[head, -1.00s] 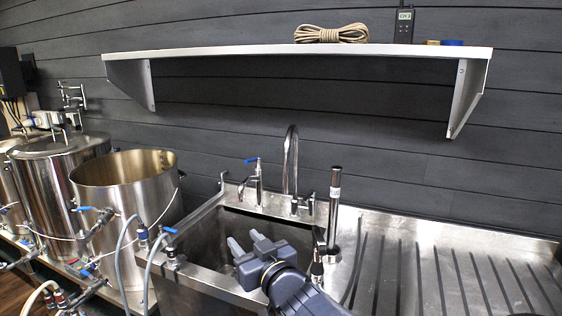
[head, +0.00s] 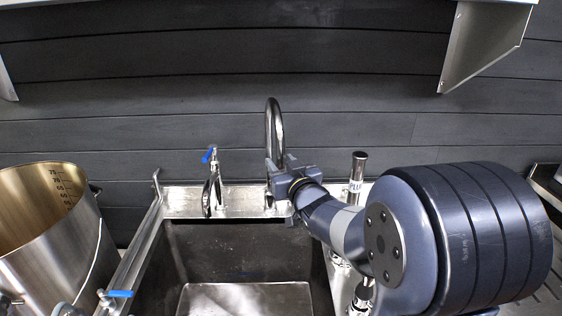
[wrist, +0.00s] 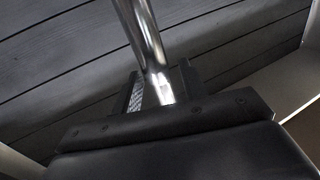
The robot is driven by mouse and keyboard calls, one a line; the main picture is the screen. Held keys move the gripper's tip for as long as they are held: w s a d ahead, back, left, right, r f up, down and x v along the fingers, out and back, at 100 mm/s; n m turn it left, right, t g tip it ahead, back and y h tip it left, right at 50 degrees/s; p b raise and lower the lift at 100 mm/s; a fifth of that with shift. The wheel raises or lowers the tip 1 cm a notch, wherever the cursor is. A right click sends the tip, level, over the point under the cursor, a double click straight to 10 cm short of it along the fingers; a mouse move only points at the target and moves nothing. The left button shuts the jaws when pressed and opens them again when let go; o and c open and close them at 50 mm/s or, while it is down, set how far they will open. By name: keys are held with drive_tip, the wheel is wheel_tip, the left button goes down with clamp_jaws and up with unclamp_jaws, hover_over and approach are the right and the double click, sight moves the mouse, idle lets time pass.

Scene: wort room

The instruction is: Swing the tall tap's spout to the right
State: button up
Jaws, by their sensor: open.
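The tall tap (head: 274,118) is a chrome gooseneck at the back edge of the sink, its spout arching up and over. My gripper (head: 275,170) is at the lower part of the tap's spout in the head view, covering some of it. In the wrist view the chrome spout tube (wrist: 142,35) runs down between the two open fingers of my gripper (wrist: 158,88). A finger stands on each side of the tube. I cannot tell whether either finger touches it.
A shorter tap with a blue lever (head: 210,157) stands left of the tall tap. The sink basin (head: 180,255) lies below. A black-topped upright cylinder (head: 358,166) stands to the right, near my arm. A steel kettle (head: 88,225) is at the left; the shelf bracket (head: 485,45) hangs upper right.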

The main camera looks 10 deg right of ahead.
drive_tip(key=shift+w, duration=0.25)
drive_tip(key=shift+c, duration=0.3)
clamp_jaws()
